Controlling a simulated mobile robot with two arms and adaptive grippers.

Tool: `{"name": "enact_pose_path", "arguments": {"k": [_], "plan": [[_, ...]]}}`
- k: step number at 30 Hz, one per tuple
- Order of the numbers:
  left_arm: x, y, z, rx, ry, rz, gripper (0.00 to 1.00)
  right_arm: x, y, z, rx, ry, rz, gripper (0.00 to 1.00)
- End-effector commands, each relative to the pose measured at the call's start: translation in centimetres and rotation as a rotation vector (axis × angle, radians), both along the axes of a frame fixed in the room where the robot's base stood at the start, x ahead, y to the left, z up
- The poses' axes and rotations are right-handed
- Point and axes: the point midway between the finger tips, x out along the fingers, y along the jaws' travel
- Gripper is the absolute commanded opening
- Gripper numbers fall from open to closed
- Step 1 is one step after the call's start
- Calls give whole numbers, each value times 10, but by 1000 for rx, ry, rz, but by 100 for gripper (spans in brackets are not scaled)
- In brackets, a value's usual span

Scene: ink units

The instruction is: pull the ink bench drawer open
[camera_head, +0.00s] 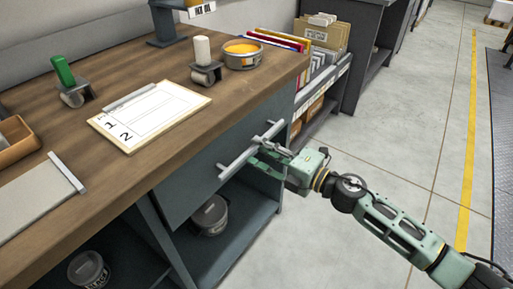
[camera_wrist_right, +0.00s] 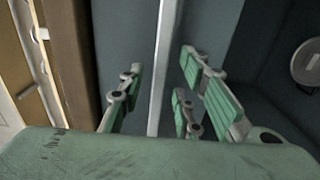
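The ink bench drawer (camera_head: 196,178) has a dark grey-blue front under the wooden top, and it looks flush with the bench. Its pale bar handle (camera_head: 236,160) runs along the front. My right gripper (camera_head: 262,152) is at the right part of the handle and hides some of it. In the right wrist view, the handle bar (camera_wrist_right: 158,65) stands upright between the spread green fingers of my right gripper (camera_wrist_right: 160,85). Gaps show on both sides of the bar. My left gripper is in neither view.
On the bench top (camera_head: 60,120) are a clipboard (camera_head: 150,115), an orange ink tin (camera_head: 243,52) and rollers. A can (camera_head: 211,214) stands on the shelf below the drawer. A file rack (camera_head: 325,75) stands beyond the bench.

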Motion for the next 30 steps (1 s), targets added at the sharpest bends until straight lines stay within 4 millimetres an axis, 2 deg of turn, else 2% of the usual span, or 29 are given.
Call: {"name": "enact_pose_path", "arguments": {"k": [6,14,25,30], "plan": [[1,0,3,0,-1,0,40,12,15,0,0,0,-2,31],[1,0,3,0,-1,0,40,12,16,0,1,1,-2,31],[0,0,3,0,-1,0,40,12,16,-1,1,2,-2,0],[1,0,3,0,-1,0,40,12,16,-1,1,2,-2,0]]}}
